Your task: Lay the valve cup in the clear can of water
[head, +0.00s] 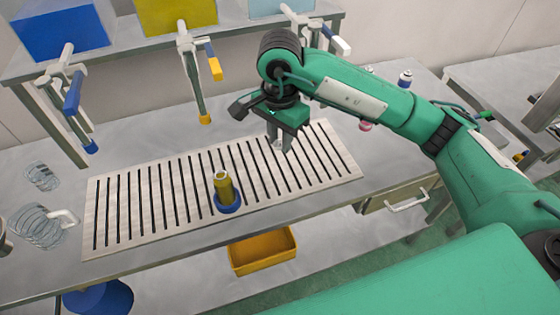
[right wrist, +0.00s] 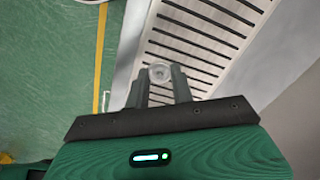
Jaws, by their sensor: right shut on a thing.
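My right gripper (head: 280,146) points down over the right part of the slatted plate. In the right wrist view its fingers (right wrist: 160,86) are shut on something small. A pale, see-through round shape (right wrist: 160,71) shows at the fingertips. I cannot tell how much of it is the valve cup and how much a clear can below. In the head view the gripper mostly hides that spot. My left gripper is not in view.
A gold can (head: 224,187) stands in a blue ring holder (head: 228,205) on the slatted plate (head: 105,235). Clamp-like presses with blue (head: 73,92) and yellow (head: 215,68) handles stand behind. A yellow bin (head: 262,252) is below the table's front edge.

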